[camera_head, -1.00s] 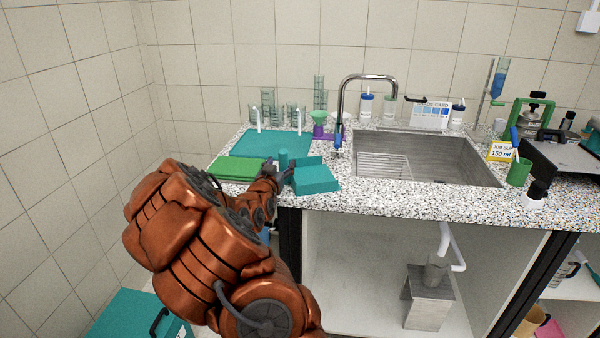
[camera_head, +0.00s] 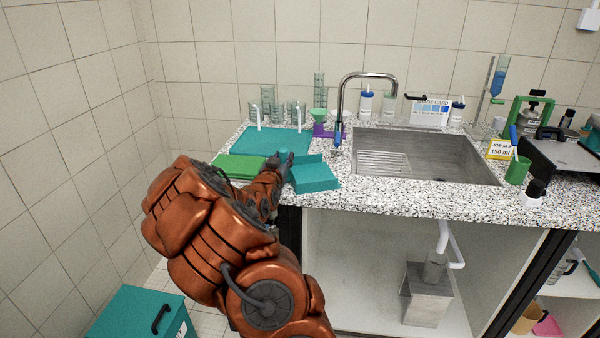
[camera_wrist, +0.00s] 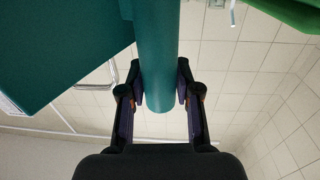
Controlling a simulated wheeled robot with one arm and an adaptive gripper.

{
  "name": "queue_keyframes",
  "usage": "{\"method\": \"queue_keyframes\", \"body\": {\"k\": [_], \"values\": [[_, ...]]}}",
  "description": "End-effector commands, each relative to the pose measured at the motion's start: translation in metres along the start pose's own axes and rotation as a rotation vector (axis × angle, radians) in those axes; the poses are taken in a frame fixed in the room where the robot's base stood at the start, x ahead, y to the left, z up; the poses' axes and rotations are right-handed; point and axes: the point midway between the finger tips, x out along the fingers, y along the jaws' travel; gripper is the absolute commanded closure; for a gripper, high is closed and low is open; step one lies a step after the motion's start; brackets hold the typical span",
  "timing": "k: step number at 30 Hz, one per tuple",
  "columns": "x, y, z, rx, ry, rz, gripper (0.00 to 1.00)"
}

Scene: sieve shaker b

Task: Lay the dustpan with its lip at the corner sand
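The teal dustpan (camera_head: 315,176) lies at the front edge of the counter, left of the sink, in the head view. Its flat pan fills the upper left of the wrist view (camera_wrist: 60,45). My gripper (camera_head: 284,161) is at the pan's left side, mostly hidden behind my arm in the head view. In the wrist view my gripper (camera_wrist: 160,88) has its fingers on both sides of a teal round handle (camera_wrist: 158,50), the pads appearing to touch it. I cannot make out the corner sand.
A green tray (camera_head: 238,167) lies to the left and a teal mat (camera_head: 278,141) behind. Glass beakers (camera_head: 272,104) and a purple stand with a green funnel (camera_head: 320,128) are farther back. The sink (camera_head: 425,155) and its tap (camera_head: 341,100) are right.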

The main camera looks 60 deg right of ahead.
Motion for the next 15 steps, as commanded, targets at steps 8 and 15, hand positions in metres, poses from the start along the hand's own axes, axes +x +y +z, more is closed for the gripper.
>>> {"method": "queue_keyframes", "body": {"k": [8, 15], "values": [[-0.0001, -0.0002, -0.0001, 0.000, 0.000, 0.000, 0.99], [0.0000, -0.0003, -0.0002, 0.000, 0.000, 0.000, 1.00]]}}
